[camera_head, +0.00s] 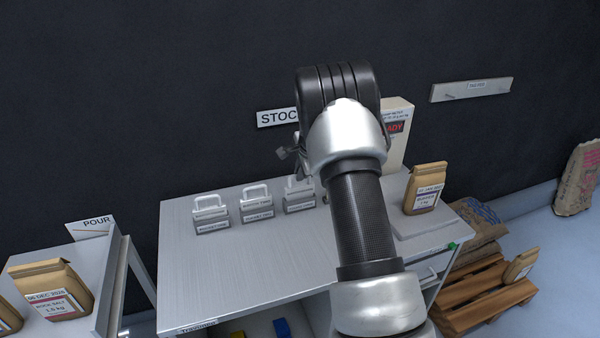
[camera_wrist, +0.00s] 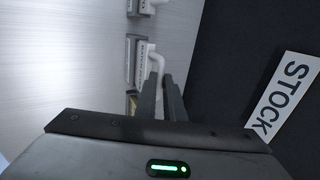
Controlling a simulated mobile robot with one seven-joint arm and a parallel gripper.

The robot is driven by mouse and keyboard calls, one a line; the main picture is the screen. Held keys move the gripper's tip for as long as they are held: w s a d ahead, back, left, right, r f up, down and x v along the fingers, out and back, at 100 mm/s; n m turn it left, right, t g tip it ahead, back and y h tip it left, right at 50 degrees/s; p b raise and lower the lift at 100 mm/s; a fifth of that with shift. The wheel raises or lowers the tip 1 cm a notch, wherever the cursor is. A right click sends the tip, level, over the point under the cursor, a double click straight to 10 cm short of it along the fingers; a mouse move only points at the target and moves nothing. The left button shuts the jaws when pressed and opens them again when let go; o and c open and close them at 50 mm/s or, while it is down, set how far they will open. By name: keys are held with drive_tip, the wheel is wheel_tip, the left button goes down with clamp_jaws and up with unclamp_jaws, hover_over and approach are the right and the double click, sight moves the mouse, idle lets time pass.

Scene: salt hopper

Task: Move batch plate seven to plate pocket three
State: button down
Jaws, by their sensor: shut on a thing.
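Three white batch plates with loop handles stand in a row on the grey bench in the head view: a left one (camera_head: 211,214), a middle one (camera_head: 257,204) and a right one (camera_head: 299,195). Their numbers are too small to read. In the wrist view, my gripper (camera_wrist: 163,88) is shut, its dark fingers at the white handle of a batch plate (camera_wrist: 141,60). Another plate (camera_wrist: 141,7) shows at the top edge there. In the head view my arm hides the gripper and what it holds. I cannot tell which pocket is number three.
The bench top (camera_head: 250,265) is clear in front of the plates. A paper bag (camera_head: 425,188) stands at its right end, and a pale box (camera_head: 397,150) behind my arm. A STOCK sign (camera_head: 277,117) is on the dark wall. A POUR stand with a bag (camera_head: 48,290) is at left.

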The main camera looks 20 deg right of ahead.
drive_tip(key=shift+f+b, duration=0.35)
drive_tip(key=shift+f, duration=0.2)
drive_tip(key=shift+r, duration=0.1)
drive_tip(key=c, duration=1.3)
unclamp_jaws()
drive_tip(key=shift+r, duration=0.1)
drive_tip(key=shift+p+v, duration=1.15)
drive_tip(key=shift+v, duration=1.75)
drive_tip(key=shift+s, duration=0.15)
drive_tip(key=v, duration=1.7)
drive_tip(key=shift+s+r, duration=0.1)
drive_tip(key=shift+r, duration=0.05)
